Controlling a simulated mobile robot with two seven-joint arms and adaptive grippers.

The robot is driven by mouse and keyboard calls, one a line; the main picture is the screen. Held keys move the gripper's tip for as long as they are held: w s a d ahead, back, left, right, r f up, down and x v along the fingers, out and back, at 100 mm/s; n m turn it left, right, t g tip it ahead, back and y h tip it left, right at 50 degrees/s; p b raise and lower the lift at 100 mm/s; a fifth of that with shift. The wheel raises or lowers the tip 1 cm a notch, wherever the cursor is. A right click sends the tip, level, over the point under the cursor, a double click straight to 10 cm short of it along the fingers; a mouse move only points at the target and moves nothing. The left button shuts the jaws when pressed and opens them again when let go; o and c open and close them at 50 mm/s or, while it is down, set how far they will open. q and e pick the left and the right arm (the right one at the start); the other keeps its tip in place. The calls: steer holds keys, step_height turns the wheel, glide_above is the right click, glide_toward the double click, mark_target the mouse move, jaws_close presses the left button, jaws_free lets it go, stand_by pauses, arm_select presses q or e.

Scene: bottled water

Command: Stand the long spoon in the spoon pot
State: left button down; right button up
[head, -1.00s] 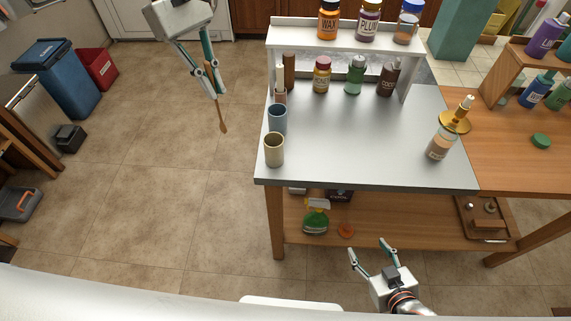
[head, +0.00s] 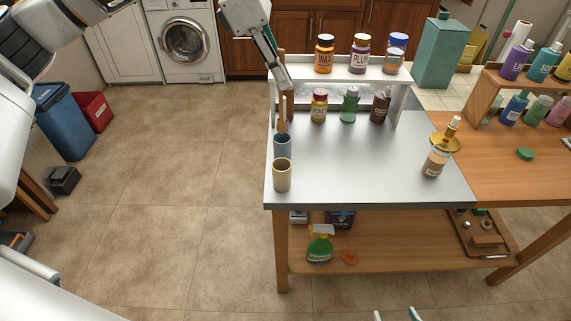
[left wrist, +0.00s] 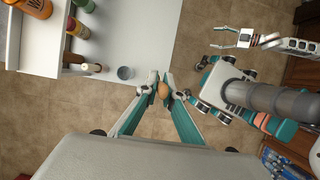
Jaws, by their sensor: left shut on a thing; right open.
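My left gripper (head: 284,84) is shut on the long wooden spoon (head: 283,122), which hangs down below the fingers. In the head view the spoon's lower end appears just above the rim of the blue pot (head: 282,147). The cream pot (head: 282,176) stands in front of it near the counter's left edge. The left wrist view shows the spoon's brown end (left wrist: 163,90) between the fingertips, with a pot (left wrist: 125,72) to their left, apart from them. My right gripper (head: 396,315) is open and empty at the head view's bottom edge, only its tips showing.
The grey counter (head: 360,170) is clear in the middle. A white shelf (head: 345,76) with several bottles stands at its back. Open floor (head: 180,180) lies to the left.

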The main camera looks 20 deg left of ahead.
arm_select(q)
step_height(320, 180, down, 18)
stand_by(0.5)
steer(key=shift+f, duration=0.15)
steer(key=c, duration=2.2)
jaws_free()
steer(key=v, duration=1.2)
